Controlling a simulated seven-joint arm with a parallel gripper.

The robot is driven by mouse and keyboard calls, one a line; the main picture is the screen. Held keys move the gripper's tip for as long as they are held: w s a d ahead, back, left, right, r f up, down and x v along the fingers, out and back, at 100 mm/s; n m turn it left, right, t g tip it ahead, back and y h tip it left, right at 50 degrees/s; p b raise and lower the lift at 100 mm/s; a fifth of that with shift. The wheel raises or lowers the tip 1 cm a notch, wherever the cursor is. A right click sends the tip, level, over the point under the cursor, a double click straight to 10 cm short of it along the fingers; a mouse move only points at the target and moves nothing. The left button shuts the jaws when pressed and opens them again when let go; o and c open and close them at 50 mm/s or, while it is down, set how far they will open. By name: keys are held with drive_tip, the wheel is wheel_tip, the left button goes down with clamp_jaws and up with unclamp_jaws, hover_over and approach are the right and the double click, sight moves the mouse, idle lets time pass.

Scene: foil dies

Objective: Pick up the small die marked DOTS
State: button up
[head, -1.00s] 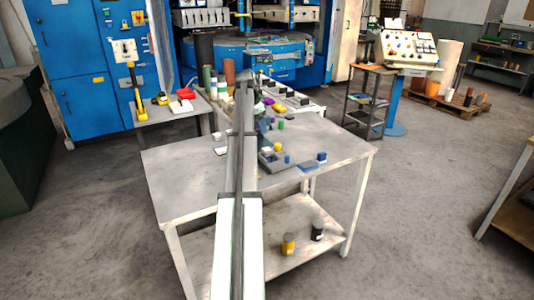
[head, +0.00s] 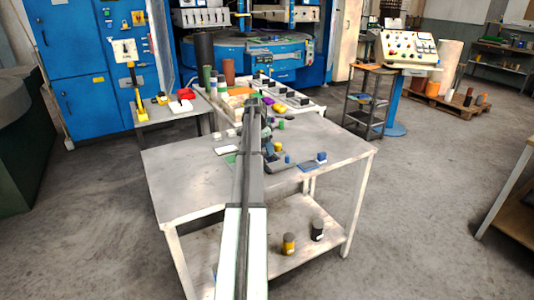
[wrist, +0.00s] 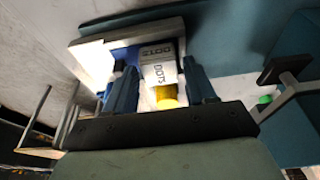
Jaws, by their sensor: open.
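In the wrist view a small pale die marked DOTS (wrist: 158,68) lies between the two fingers of my gripper (wrist: 161,75), with its lettering on two faces. My gripper is open, with one blue finger on each side of the die. I cannot tell whether either finger touches it. A yellow piece (wrist: 167,96) shows just below the die, and a blue piece (wrist: 126,57) is beside it. In the head view my gripper (head: 266,143) is over the grey tray on the table, and my arm hides the die.
In the head view a yellow cylinder (head: 278,147) and a small blue piece (head: 288,159) stand close to my gripper. A blue block (head: 321,156) stands farther right. Several dark-topped blocks line the back bench. The table's left front (head: 190,185) is clear.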

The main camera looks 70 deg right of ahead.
drive_tip(key=shift+f, duration=0.25)
drive_tip(key=c, duration=0.9)
drive_tip(key=shift+r, duration=0.1)
